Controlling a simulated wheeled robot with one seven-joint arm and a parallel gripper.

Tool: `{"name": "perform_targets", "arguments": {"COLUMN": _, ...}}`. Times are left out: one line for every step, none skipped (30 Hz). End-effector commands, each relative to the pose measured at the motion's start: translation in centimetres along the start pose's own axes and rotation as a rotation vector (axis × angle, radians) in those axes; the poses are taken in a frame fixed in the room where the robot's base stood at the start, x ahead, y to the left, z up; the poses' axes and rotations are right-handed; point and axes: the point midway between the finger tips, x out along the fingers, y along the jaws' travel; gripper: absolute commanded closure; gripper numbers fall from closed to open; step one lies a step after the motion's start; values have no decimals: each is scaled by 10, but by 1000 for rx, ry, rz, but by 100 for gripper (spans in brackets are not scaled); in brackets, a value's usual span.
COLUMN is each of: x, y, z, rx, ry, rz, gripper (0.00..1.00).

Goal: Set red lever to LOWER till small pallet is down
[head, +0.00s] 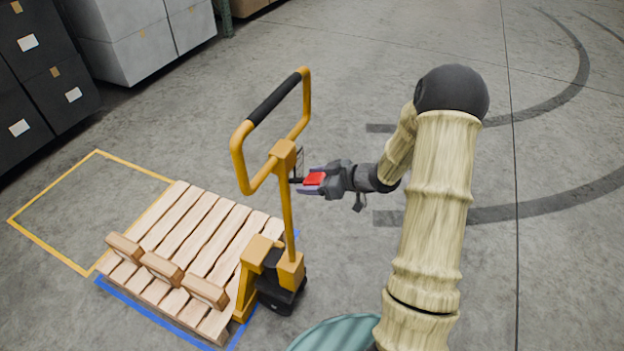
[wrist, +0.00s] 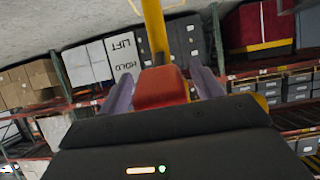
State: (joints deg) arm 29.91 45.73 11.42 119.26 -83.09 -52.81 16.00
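The yellow pallet jack (head: 291,220) stands upright with a looped handle and a black grip. The red lever (head: 315,179) sits beside its post, between the fingers of my gripper (head: 311,181). In the wrist view the red lever (wrist: 160,88) nearly fills the space between the two purple fingers of my gripper (wrist: 162,88). Whether both fingers press on it is not clear. A sign behind it reads LIFT and HOLD (wrist: 124,58); a third word is not visible. The small wooden pallet (head: 190,250) is at the jack's left; its height above the floor is hard to judge.
Blue floor tape (head: 150,314) edges the pallet. An empty yellow taped outline (head: 52,182) lies to its left. Dark stacked boxes (head: 45,75) and grey boxes (head: 140,45) stand at the upper left. The floor on the right is clear.

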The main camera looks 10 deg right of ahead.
Motion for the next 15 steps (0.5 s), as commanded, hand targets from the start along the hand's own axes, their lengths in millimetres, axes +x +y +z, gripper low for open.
{"name": "perform_targets", "arguments": {"x": 0, "y": 0, "z": 0, "rx": -1, "ry": 1, "rz": -1, "gripper": 35}}
{"name": "perform_targets", "arguments": {"x": 0, "y": 0, "z": -1, "rx": -1, "ry": 1, "rz": -1, "gripper": 35}}
{"name": "perform_targets", "arguments": {"x": 0, "y": 0, "z": -1, "rx": -1, "ry": 1, "rz": -1, "gripper": 35}}
{"name": "perform_targets", "arguments": {"x": 0, "y": 0, "z": -1, "rx": -1, "ry": 1, "rz": -1, "gripper": 35}}
{"name": "perform_targets", "arguments": {"x": 0, "y": 0, "z": -1, "rx": -1, "ry": 2, "rz": -1, "gripper": 35}}
{"name": "perform_targets", "arguments": {"x": -1, "y": 0, "z": -1, "rx": -1, "ry": 2, "rz": 0, "gripper": 35}}
{"name": "perform_targets", "arguments": {"x": -2, "y": 0, "z": -1, "rx": -1, "ry": 2, "rz": 0, "gripper": 35}}
{"name": "perform_targets", "arguments": {"x": -4, "y": 0, "z": -1, "rx": -1, "ry": 2, "rz": 1, "gripper": 35}}
{"name": "perform_targets", "arguments": {"x": -7, "y": 1, "z": -1, "rx": 0, "ry": 1, "rz": 2, "gripper": 35}}
{"name": "perform_targets", "arguments": {"x": -10, "y": 1, "z": 0, "rx": 0, "ry": 1, "rz": 2, "gripper": 35}}
{"name": "perform_targets", "arguments": {"x": -14, "y": 1, "z": 0, "rx": -1, "ry": 1, "rz": 2, "gripper": 35}}
{"name": "perform_targets", "arguments": {"x": -19, "y": 1, "z": -1, "rx": -1, "ry": 2, "rz": 2, "gripper": 35}}
{"name": "perform_targets", "arguments": {"x": -24, "y": 1, "z": -1, "rx": -2, "ry": 3, "rz": 3, "gripper": 35}}
{"name": "perform_targets", "arguments": {"x": -29, "y": 1, "z": -1, "rx": -2, "ry": 2, "rz": 3, "gripper": 35}}
{"name": "perform_targets", "arguments": {"x": -37, "y": 1, "z": -1, "rx": -2, "ry": 1, "rz": 4, "gripper": 35}}
